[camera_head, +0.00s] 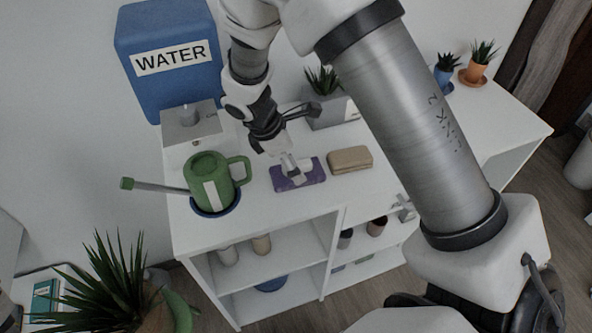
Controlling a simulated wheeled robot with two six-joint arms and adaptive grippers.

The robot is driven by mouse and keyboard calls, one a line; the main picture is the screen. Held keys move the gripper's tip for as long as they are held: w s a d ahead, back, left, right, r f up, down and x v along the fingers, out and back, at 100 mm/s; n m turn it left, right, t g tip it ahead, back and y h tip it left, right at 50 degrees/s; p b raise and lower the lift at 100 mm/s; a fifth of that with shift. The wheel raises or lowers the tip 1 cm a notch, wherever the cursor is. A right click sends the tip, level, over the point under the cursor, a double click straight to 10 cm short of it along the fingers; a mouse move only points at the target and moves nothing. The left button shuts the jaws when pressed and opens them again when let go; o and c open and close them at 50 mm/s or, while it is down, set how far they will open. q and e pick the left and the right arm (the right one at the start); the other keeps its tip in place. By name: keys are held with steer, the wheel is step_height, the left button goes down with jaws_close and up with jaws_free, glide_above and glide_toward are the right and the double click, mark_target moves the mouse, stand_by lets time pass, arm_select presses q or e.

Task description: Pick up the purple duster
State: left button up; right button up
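The purple duster (312,174) lies flat on the white desk top, left of a tan block. A pale grey piece stands on its upper side; I cannot tell whether it belongs to the duster or to my gripper. My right gripper (286,132) hangs just above and behind the duster, its dark fingers spread apart. Whether it touches the duster is unclear. Part of the duster's back edge is hidden by the gripper. My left gripper is not in view.
A green watering can (209,180) stands in a blue dish on the left, its spout pointing left. A tan block (350,159) lies right of the duster. A planter (331,110) and a blue water tank (170,60) stand behind. Bare desk lies in front of the duster.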

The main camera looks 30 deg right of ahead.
steer(key=x, duration=0.4)
steer(key=shift+w+f, duration=0.15)
steer(key=shift+w, duration=0.15)
steer(key=shift+s, duration=0.15)
steer(key=c, duration=1.2)
steer(key=shift+r, duration=0.2)
steer(key=shift+c, duration=0.2)
step_height(320, 180, up, 10)
steer(key=shift+f+p, duration=0.1)
steer(key=shift+p, duration=0.35)
